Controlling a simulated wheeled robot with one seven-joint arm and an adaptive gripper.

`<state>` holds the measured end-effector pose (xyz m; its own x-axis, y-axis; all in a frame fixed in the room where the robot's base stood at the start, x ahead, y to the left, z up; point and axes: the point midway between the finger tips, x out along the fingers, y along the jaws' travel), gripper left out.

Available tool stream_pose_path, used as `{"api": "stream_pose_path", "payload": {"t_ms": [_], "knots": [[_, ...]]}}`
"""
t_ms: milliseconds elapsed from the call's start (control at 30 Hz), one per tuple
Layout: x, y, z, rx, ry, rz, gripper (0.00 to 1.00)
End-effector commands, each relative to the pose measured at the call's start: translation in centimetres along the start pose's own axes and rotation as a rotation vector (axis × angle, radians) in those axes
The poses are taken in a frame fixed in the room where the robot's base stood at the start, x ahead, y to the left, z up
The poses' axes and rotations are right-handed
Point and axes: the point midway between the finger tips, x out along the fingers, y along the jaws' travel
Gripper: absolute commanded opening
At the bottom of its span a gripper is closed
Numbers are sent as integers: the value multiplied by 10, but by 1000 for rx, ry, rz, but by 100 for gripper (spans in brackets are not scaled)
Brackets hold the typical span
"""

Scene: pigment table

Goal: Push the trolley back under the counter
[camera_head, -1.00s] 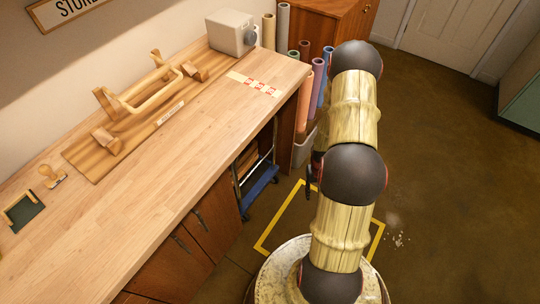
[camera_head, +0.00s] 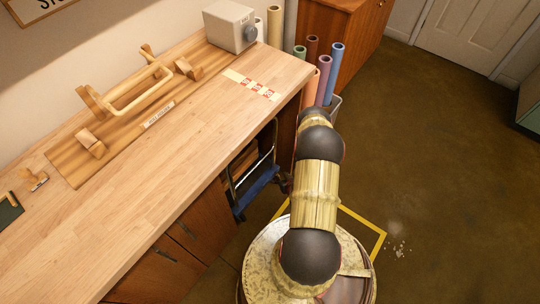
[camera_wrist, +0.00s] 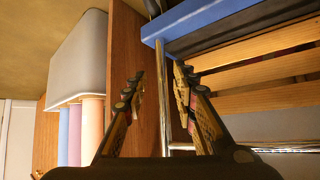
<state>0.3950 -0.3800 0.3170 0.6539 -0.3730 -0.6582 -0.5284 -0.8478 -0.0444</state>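The trolley (camera_head: 262,182) has a blue deck and a metal handle frame. In the head view it stands at the counter's (camera_head: 205,115) right end, partly under the top and partly hidden by the counter. In the wrist view its blue deck edge (camera_wrist: 215,24) is at the top and a thin metal bar (camera_wrist: 163,90) runs down from it. My gripper (camera_wrist: 160,72) is open, fingers apart. The bar shows between the fingers in the picture; I cannot tell whether they touch it.
Coloured rolls (camera_head: 325,75) stand in a pale bin (camera_wrist: 80,55) beyond the counter's end. A yellow floor outline (camera_head: 365,232) lies partly under my base. Wooden slats (camera_wrist: 260,72) show beside the deck. A wooden cabinet (camera_head: 345,35) stands behind. Floor to the right is open.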

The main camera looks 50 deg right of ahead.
Motion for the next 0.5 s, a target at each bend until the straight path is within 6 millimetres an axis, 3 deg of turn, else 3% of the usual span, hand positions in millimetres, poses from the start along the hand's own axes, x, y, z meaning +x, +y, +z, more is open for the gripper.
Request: {"api": "stream_pose_path", "payload": {"t_ms": [100,200,333,500], "knots": [[4,3,-44,-21,151,-2,28],[0,2,-70,-30,247,-4,28],[-5,2,-87,-33,310,-2,28],[-6,2,-92,-36,328,0,28]]}}
